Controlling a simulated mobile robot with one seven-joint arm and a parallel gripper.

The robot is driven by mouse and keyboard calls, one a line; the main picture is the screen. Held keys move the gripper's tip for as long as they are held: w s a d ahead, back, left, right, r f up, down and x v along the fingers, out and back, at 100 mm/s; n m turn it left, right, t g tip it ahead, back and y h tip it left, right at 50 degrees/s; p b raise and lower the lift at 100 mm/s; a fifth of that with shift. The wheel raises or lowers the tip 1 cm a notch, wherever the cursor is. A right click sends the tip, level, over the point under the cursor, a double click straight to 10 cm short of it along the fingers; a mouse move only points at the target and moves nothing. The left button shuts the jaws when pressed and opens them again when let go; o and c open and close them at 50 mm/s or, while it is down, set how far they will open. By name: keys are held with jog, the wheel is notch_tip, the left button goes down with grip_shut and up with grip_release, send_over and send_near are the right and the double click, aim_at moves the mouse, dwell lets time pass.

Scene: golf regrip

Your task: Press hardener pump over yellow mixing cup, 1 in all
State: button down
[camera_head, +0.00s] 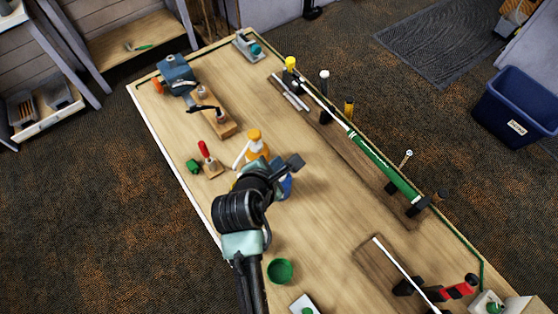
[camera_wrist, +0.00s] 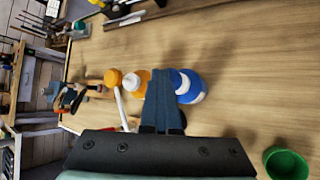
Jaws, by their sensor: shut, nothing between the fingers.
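An orange-topped pump bottle (camera_head: 254,146) with a white spout stands near the middle of the bench. In the wrist view its orange top (camera_wrist: 113,77) and pale spout show left of my fingers. A blue and white bottle (camera_head: 287,187) is partly hidden by my gripper; it also shows right of the fingers in the wrist view (camera_wrist: 188,86). I cannot tell which pump holds hardener. A sliver of yellow (camera_head: 235,185) shows behind my wrist, perhaps the yellow mixing cup, mostly hidden. My gripper (camera_head: 294,161) is shut and empty, above the bottles; contact cannot be told.
A red-handled tool (camera_head: 205,152) and blue vise (camera_head: 176,74) lie left. A green-gripped club (camera_head: 385,166) rests along the right side. The bench between bottles and club is clear.

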jog(key=shift+s+f, duration=0.15)
jog(key=shift+f, duration=0.05)
jog(key=shift+r+p, duration=1.35)
jog(key=shift+p, duration=0.15)
jog(key=shift+r, duration=0.15)
notch_tip(320, 180, up, 5)
jog(key=p, duration=0.5)
jog(key=shift+p, duration=0.3)
